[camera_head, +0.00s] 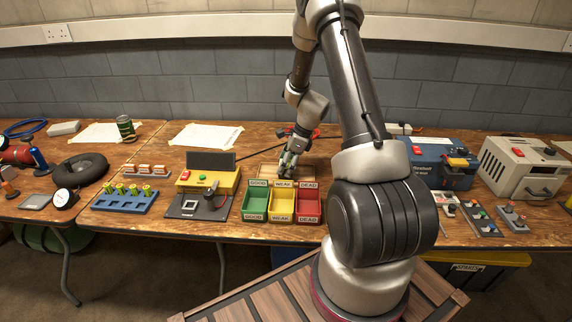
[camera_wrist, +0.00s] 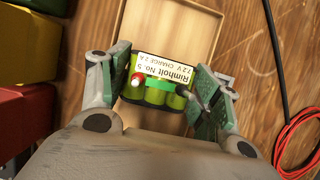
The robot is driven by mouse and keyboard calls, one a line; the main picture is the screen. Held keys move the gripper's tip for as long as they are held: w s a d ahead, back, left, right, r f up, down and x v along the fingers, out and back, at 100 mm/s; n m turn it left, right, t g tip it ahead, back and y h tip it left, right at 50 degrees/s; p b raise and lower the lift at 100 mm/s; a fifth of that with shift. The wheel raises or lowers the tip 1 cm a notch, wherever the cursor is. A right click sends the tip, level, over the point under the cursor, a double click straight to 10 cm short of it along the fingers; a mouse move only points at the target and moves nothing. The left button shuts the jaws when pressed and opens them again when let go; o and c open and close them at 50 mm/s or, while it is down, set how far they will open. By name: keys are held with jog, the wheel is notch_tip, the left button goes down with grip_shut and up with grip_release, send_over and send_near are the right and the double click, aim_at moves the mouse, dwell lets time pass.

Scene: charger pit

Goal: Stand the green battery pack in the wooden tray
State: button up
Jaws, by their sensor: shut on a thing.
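The green battery pack (camera_wrist: 160,92) is between the fingers of my gripper (camera_wrist: 166,75) in the wrist view. It has a white label reading "Rimholt No. 5, 7.2 V", green cells, a red-and-white end piece and a dark lead. My gripper is shut on the pack. The wooden tray (camera_wrist: 180,18) is a shallow light-wood box behind and under the pack in this view; whether the pack touches its floor I cannot tell. In the head view my gripper (camera_head: 287,170) is over the table behind the bins, and the pack is mostly hidden.
Green (camera_head: 255,203), yellow (camera_head: 281,205) and red (camera_head: 308,207) bins labelled GOOD, WEAK and DEAD stand in front of the tray. A yellow tester (camera_head: 209,180) and a blue battery rack (camera_head: 125,201) are left. A red cable (camera_wrist: 299,135) lies right of the tray in the wrist view.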

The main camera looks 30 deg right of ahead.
jog(key=shift+f, duration=0.3)
dwell(0.5)
jog(key=o, duration=1.5)
jog(key=shift+o, duration=0.2)
jog(key=shift+r, duration=3.5)
jog(key=shift+s, duration=0.1)
